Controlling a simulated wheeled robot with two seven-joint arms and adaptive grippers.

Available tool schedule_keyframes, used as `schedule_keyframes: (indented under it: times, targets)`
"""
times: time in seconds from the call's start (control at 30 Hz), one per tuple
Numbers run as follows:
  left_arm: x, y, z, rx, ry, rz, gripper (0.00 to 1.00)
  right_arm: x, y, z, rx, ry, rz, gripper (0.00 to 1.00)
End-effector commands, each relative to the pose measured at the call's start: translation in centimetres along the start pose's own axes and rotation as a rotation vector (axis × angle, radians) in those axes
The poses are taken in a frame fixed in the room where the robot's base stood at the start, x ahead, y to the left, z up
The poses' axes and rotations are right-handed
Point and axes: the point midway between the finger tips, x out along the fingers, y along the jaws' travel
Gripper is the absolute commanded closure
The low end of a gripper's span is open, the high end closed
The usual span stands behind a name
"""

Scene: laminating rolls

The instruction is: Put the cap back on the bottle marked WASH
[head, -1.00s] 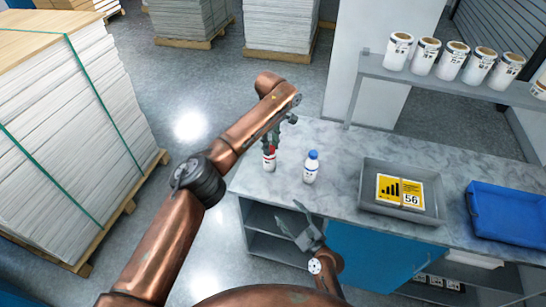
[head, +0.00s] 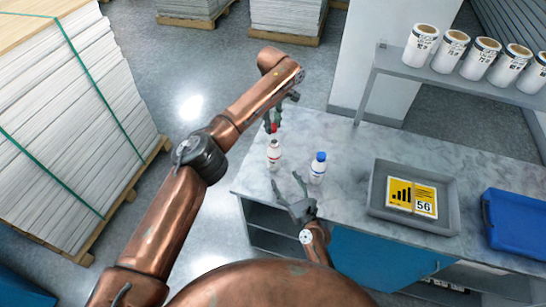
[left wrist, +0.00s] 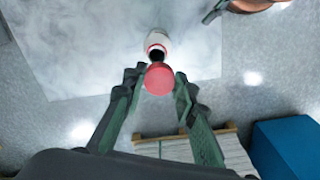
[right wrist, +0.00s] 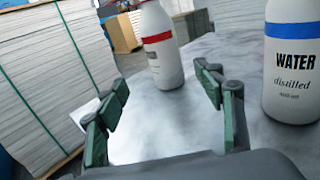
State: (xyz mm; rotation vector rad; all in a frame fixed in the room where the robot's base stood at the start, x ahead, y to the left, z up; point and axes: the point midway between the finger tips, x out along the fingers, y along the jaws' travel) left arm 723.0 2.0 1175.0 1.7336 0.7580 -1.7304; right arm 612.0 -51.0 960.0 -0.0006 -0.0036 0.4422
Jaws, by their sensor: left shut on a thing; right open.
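A white bottle with a red band (head: 274,155) stands upright on the marble counter, its neck open; it also shows in the left wrist view (left wrist: 157,40) and the right wrist view (right wrist: 161,48). Its label is not readable. My left gripper (head: 272,122) is shut on a red cap (left wrist: 159,79) and holds it above the bottle, apart from the neck. My right gripper (right wrist: 165,100) is open and empty, low at the counter's front edge, with the red-banded bottle ahead between its fingers. A blue-capped bottle (head: 318,168) reads WATER distilled in the right wrist view (right wrist: 294,65).
The WATER bottle stands just right of the red-banded one, near my right gripper. A grey tray (head: 376,200) with a yellow sign and a blue bin (head: 515,220) are farther right. A shelf (head: 440,78) of white rolls is behind. The counter (head: 350,145) between is clear.

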Motion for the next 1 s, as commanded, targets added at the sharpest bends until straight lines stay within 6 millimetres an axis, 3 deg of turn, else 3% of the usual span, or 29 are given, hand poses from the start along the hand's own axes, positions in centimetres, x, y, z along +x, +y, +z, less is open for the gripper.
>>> schedule_keyframes:
  times: [0.37,0.8,1.0]
  targets:
    - [0.1,0.3,0.1,0.004,-0.001,0.000,0.83,1.5,-0.3,-0.1,0.000,0.001,-0.002,0.38]
    - [0.1,0.2,0.0,0.000,-0.001,-0.001,0.83,9.3,-0.2,0.0,-0.003,0.001,0.001,0.38]
    - [0.1,0.2,0.0,0.000,-0.001,-0.001,0.83,11.5,-0.2,-0.1,-0.002,0.002,0.001,0.38]
